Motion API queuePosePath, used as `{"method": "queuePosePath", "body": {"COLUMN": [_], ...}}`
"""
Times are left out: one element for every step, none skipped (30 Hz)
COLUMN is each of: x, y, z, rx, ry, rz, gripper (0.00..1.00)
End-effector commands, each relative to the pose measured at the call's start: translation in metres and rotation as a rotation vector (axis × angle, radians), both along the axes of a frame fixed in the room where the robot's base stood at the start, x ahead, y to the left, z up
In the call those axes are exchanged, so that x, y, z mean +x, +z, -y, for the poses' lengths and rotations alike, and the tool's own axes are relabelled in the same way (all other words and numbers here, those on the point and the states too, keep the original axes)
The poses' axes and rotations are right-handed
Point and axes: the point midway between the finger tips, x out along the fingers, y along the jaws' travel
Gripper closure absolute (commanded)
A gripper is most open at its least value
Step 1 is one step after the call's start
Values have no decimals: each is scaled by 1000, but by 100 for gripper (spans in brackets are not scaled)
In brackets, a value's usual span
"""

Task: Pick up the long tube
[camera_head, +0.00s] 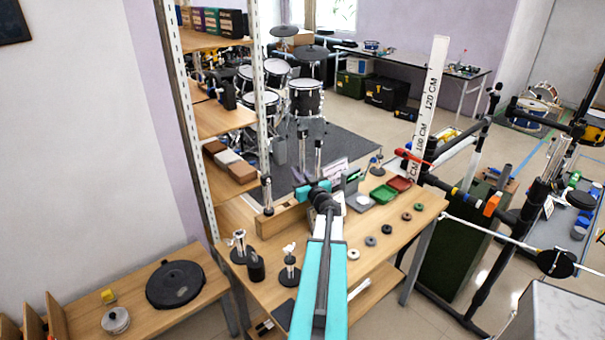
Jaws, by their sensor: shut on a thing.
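My gripper (318,187) is at the far end of my teal and white arm, over the back part of the wooden workbench (385,240). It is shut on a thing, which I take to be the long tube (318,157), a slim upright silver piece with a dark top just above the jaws. My own arm hides the fingertips and the lower end of the tube. A second slim silver upright (303,147) shows close to its left.
A green tray (383,194) and a red tray (399,184) lie right of my gripper. Several rings lie on the bench's right side. Small stands (290,265) are at left. A shelf post (258,90) and a tall white ruler (432,100) rise nearby.

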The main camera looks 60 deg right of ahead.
Motion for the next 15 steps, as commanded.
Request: {"method": "queuePosePath", "body": {"x": [0, 0, 0, 0, 0, 0, 0, 0, 0, 0, 0, 0, 0, 0, 0], "y": [1, 1, 1, 1, 1, 1, 1, 2, 2, 3, 4, 6, 8, 10, 13], "z": [0, 0, 0, 0, 0, 0, 0, 0, 0, 0, 0, 0, 0, 0, 0], "rx": [-1, -1, -1, -1, -1, -1, -1, -1, -1, -1, -1, -1, -1, -2, -1], "ry": [0, 0, 0, 0, 0, 0, 0, 0, 0, 1, 1, 1, 1, 1, 1], "rz": [1, 1, 1, 1, 1, 1, 1, 1, 1, 0, 0, 0, 0, 1, 2], "gripper": [100, 100, 100, 100, 100, 100, 100, 100, 100, 100, 100, 100, 100, 100, 100]}}
